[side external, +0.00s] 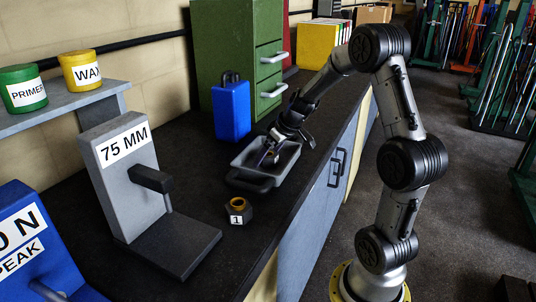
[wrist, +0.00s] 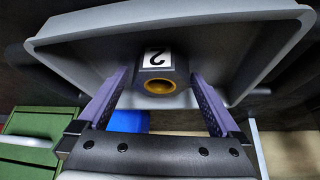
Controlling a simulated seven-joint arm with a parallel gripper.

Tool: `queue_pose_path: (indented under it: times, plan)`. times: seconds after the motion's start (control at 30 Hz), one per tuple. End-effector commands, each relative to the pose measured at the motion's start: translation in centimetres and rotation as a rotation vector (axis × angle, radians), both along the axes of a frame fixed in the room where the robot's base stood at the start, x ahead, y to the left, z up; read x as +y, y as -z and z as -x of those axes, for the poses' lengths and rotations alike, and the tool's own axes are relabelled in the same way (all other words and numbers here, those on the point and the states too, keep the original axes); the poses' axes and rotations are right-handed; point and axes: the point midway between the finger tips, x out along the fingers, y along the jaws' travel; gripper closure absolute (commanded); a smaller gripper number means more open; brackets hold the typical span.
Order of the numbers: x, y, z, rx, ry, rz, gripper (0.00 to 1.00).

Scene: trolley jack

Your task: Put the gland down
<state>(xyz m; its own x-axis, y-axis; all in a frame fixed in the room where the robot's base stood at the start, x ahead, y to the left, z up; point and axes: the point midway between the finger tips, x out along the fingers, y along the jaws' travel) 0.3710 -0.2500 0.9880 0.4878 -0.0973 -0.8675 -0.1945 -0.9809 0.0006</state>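A dark gland with a brass ring and a "2" label (wrist: 158,72) sits between the two purple-padded fingers of my gripper (wrist: 161,80) in the wrist view. In the side view my gripper (side external: 271,149) reaches down into a grey tray (side external: 251,182), and the gland is small and partly hidden there. I cannot tell whether the gland touches the tray floor. The tray's wall also shows around it in the wrist view (wrist: 75,42).
Another dark gland with a brass top and label "1" (side external: 238,212) stands on the dark bench in front of the tray. A grey "75 MM" stand (side external: 125,175) is at left. A blue container (side external: 231,110) and green drawer cabinet (side external: 225,50) stand behind the tray.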

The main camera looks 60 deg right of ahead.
Motion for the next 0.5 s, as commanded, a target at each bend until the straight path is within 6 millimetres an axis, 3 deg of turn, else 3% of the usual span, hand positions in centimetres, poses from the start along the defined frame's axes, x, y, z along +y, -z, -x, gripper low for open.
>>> queue_pose_path:
  times: [0.27, 0.5]
  plan:
    - [0.0, -0.3, 0.0, -0.001, -0.002, 0.001, 0.0]
    - [0.2, -3.3, 1.5, -0.005, 0.001, 0.005, 0.0]
